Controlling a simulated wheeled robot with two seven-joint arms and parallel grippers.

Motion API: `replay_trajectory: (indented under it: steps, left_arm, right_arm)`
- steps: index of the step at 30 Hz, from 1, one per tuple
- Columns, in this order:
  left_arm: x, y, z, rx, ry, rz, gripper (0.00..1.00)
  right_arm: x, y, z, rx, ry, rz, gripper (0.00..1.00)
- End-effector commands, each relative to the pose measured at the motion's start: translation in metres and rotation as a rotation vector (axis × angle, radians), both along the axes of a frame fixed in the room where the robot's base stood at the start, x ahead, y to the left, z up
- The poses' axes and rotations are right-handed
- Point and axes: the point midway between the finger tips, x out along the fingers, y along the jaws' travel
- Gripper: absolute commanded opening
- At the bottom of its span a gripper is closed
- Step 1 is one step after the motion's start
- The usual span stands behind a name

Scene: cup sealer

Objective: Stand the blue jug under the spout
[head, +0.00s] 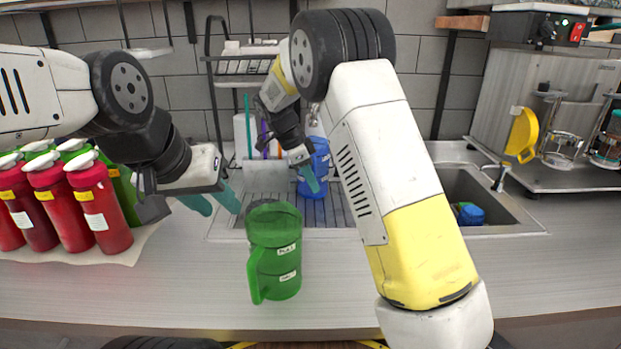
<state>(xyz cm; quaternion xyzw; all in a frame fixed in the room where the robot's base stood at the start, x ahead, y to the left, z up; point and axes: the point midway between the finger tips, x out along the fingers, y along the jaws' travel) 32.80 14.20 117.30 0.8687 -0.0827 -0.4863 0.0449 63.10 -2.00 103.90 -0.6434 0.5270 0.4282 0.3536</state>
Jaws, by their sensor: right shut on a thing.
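The blue jug (321,186) stands upright, or nearly so, at the ribbed drainboard behind the counter, partly hidden by my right gripper and arm. My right gripper (308,176) is shut on its left side. A small metal spout (314,114) shows just above the jug, largely hidden behind my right arm; I cannot tell whether the jug is exactly below it. I cannot tell whether the jug's base touches the drainboard. My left gripper (213,201) is open and empty, with its fingertips apart, left of and behind a green jug.
The green jug (274,252) stands on the front counter. Several red bottles (101,208) with white caps stand at left. A sink (455,185) with a small tap (499,176) lies at right. The counter's right front (560,265) is clear.

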Motion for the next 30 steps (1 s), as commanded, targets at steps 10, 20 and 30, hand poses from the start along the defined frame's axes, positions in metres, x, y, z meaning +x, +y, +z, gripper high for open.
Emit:
replay_trajectory:
  steps: [10,20,30]
  left_arm:
    - [0.000,0.000,0.000,0.000,0.000,0.000,0.36]
    - [0.000,0.000,0.000,0.000,0.000,0.000,0.36]
    - [0.000,0.000,0.000,0.000,0.000,0.000,0.36]
  right_arm:
    - [0.000,0.000,-0.002,-0.001,0.003,0.001,0.39]
    - [-0.001,0.009,0.020,0.001,-0.001,0.003,0.39]
    - [-0.005,0.028,0.065,0.001,0.001,0.001,0.39]
